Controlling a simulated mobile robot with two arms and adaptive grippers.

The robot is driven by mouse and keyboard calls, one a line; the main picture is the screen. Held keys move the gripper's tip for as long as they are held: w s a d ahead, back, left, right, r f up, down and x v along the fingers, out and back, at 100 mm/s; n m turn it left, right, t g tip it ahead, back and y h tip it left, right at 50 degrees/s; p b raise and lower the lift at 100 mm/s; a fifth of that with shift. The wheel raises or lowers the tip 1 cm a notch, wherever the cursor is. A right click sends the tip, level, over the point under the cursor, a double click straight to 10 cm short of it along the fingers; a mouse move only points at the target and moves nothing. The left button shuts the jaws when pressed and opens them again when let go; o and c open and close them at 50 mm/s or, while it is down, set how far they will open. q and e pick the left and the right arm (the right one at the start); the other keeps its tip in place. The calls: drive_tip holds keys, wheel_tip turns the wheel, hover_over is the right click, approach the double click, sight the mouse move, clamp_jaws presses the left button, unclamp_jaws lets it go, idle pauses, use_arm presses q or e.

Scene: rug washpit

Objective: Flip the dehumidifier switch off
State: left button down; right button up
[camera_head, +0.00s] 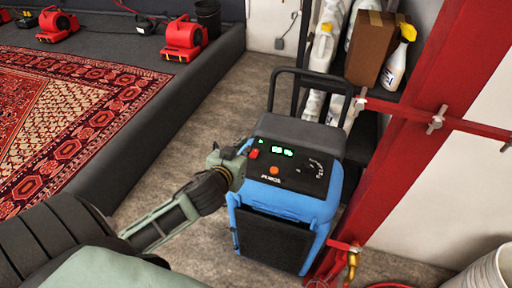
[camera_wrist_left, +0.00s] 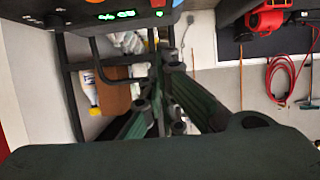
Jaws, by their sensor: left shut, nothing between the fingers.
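The blue dehumidifier (camera_head: 285,200) stands upright on the floor, with a black sloped control panel (camera_head: 310,172) on top. The panel has a lit green display (camera_head: 282,151), a small red switch (camera_head: 254,153) at its left and an orange button (camera_head: 274,170) below. Part of the panel also shows along the top of the left wrist view (camera_wrist_left: 75,20). My left gripper (camera_head: 243,153) is shut and empty, at the panel's left edge close beside the red switch. I cannot tell whether it touches the switch. Its fingers also show in the left wrist view (camera_wrist_left: 160,62). My right gripper is out of view.
A black shelf with a cardboard box (camera_head: 370,48) and spray bottle (camera_head: 398,58) stands behind the dehumidifier. A red post (camera_head: 400,140) rises close on its right. A patterned rug (camera_head: 75,110) lies in the pit at left. Floor left of the dehumidifier is clear.

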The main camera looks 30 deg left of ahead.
use_arm(q)
drive_tip(key=p, duration=0.2)
hover_over(254, 159)
drive_tip(key=w, duration=0.1)
wheel_tip(254, 159, down, 4)
drive_tip(key=shift+a+r, duration=0.1)
drive_tip(key=shift+a, duration=0.05)
drive_tip(key=f, duration=0.3)
drive_tip(key=shift+s, duration=0.3)
drive_tip(key=shift+s+f, duration=0.15)
drive_tip(key=shift+f, duration=0.35)
drive_tip(key=shift+d, duration=0.2)
